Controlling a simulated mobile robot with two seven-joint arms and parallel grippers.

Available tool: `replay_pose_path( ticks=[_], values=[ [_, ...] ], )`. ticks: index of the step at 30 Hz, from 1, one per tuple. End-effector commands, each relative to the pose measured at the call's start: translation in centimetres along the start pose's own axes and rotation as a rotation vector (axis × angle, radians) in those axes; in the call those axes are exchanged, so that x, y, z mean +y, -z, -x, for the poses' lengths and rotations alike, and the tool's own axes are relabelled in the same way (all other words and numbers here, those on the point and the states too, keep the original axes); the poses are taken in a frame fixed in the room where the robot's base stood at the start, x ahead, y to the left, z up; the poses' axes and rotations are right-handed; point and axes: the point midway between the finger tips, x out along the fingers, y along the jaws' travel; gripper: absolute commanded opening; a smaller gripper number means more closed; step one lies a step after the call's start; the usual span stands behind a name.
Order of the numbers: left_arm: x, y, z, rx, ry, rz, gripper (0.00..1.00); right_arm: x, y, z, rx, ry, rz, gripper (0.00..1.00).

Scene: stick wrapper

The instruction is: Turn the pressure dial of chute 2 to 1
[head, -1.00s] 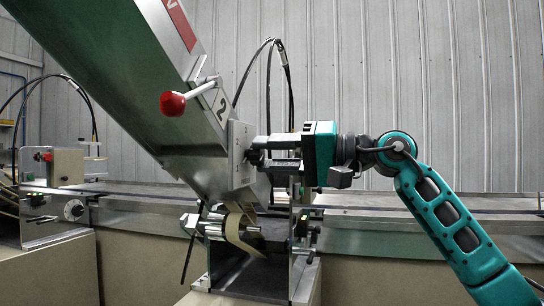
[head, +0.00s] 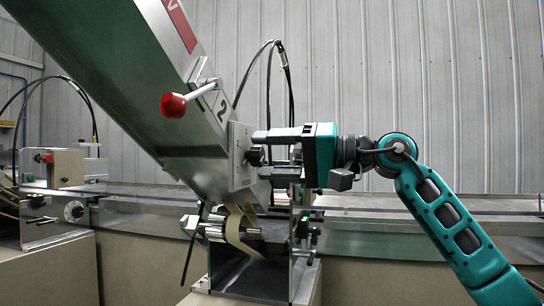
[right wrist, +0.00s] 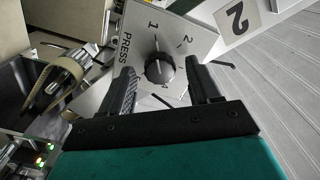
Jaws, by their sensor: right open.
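Chute 2 (head: 150,90) is a large slanted metal chute with a "2" label, which also shows in the right wrist view (right wrist: 236,18). Its pressure dial (right wrist: 160,70) is a round black knob on a light plate marked "PRESS" with numbers around it. A thin line on the plate above the knob lies between the 1 and the 2; the knob's own pointer is hard to make out. In the head view the dial (head: 254,156) shows small at the plate. My right gripper (head: 258,153) is open, its fingers on either side of the knob, apparently clear of it. My left gripper is not in view.
A red-knobbed lever (head: 173,104) sticks out from the chute above the dial. A roller unit (head: 225,230) with a curved strip sits below it. Black cables (head: 287,75) arch behind. Another station (head: 60,185) stands at left. The space right of the plate is free apart from my arm.

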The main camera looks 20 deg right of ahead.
Motion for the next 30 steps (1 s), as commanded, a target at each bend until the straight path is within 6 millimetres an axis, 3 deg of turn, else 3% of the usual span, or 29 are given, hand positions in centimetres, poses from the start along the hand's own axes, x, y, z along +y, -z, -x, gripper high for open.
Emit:
replay_pose_path(
  ticks=[5,18,24,30],
  values=[
    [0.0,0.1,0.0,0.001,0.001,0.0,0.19,0.1,0.1,1.7,0.003,-0.002,0.0,0.62],
    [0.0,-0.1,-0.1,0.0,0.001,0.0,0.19,0.1,0.0,10.8,0.002,-0.003,0.0,0.62],
    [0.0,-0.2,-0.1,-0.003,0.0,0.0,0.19,0.1,0.0,12.6,0.0,-0.002,0.001,0.62],
    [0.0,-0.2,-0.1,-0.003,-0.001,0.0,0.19,0.0,0.0,12.9,-0.001,0.0,0.001,0.62]
  ],
)
